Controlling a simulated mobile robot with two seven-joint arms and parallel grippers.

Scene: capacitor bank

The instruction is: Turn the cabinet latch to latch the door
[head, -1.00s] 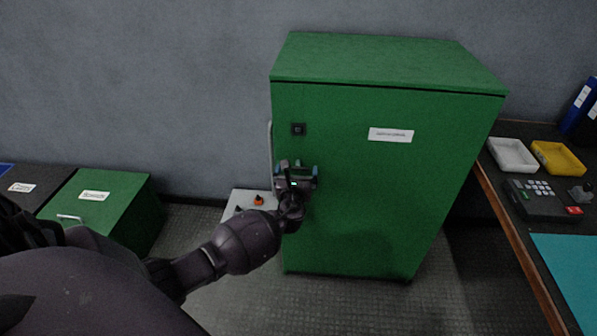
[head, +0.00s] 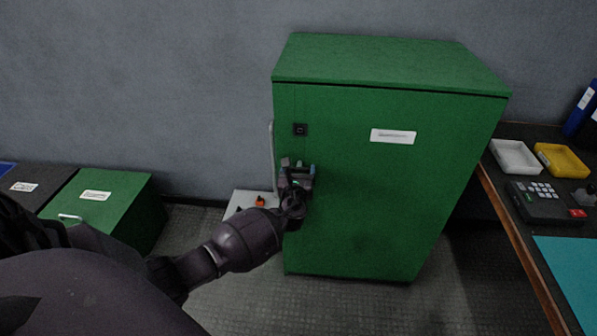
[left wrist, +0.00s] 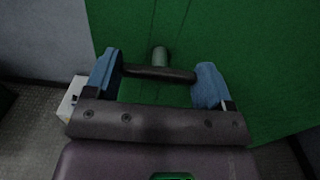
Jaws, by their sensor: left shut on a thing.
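The green cabinet (head: 340,215) stands against the wall with its door (head: 380,180) closed or nearly so; a thin seam shows along its top and left side. The latch handle (left wrist: 158,73) is a dark bar on a short round stem that comes out of the door. My left gripper (head: 298,168) is at the door's left side, below a small black square fitting (head: 300,130). In the left wrist view, its blue fingers (left wrist: 160,64) are shut on the two ends of the bar. In the head view the gripper mostly hides the latch. My right gripper is not in view.
A long grey vertical handle (head: 271,150) runs by the cabinet's left edge. A pale box with an orange knob (head: 260,201) stands low behind my left wrist. A smaller green cabinet (head: 105,205) is at left. A bench with trays (head: 514,157) is at right.

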